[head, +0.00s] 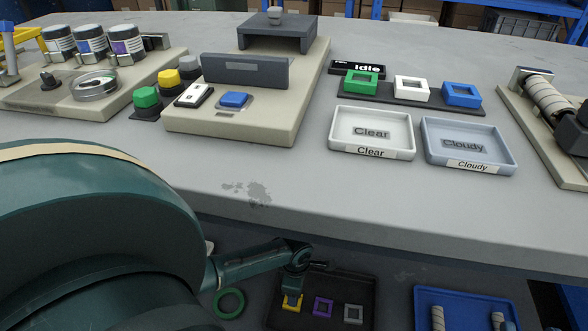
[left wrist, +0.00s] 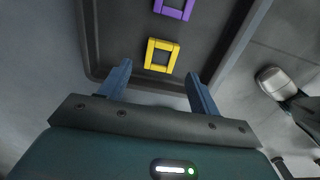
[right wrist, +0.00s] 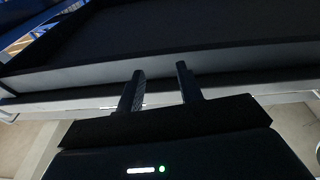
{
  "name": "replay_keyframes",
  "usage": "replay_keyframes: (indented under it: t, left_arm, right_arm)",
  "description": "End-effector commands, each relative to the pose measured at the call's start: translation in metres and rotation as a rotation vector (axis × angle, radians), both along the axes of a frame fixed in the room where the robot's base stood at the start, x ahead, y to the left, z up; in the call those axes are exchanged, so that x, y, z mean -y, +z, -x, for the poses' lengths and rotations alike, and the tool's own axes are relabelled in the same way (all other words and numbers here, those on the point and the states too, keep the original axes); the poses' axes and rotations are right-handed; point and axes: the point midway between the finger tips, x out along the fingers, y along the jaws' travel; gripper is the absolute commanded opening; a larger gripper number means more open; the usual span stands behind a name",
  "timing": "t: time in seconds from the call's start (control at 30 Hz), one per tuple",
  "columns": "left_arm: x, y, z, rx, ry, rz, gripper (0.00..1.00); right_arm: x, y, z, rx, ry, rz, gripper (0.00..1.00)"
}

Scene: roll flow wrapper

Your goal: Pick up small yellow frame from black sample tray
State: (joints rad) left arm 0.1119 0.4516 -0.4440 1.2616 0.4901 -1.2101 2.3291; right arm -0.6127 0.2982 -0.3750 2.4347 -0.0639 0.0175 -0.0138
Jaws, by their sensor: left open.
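The small yellow frame (head: 291,304) lies in the black sample tray (head: 338,285) below the table's front edge. In the left wrist view the yellow frame (left wrist: 150,54) lies near the tray's (left wrist: 117,40) near edge. My left gripper (head: 294,291) is over the yellow frame and partly covers it in the head view. In the left wrist view my left gripper (left wrist: 159,72) is open, with its fingers apart on either side and the frame just ahead between them. Nothing is held. My right gripper (right wrist: 160,70) shows only in the right wrist view, open and empty, before a dark panel.
A purple frame (head: 323,307) and a grey frame (head: 353,313) lie in the same tray. A green ring (head: 229,303) is left of the tray, a blue tray (head: 460,295) right of it. The table edge (head: 400,243) overhangs above.

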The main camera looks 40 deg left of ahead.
Motion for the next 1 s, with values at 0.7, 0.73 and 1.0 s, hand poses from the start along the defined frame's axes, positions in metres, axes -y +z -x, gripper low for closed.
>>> replay_keyframes:
  t: [0.7,0.73,1.0]
  left_arm:
    - [-0.008,-0.07,0.002,0.0,0.0,-0.001,0.63]
    - [-0.008,-0.071,0.002,0.0,-0.001,-0.001,0.63]
    - [-0.008,-0.07,0.002,0.0,-0.001,-0.001,0.6]
  right_arm:
    - [0.003,0.049,-0.011,0.403,0.034,0.001,0.36]
    - [0.003,0.051,-0.011,0.412,0.035,0.002,0.36]
    - [0.003,0.054,-0.011,0.419,0.035,0.002,0.36]
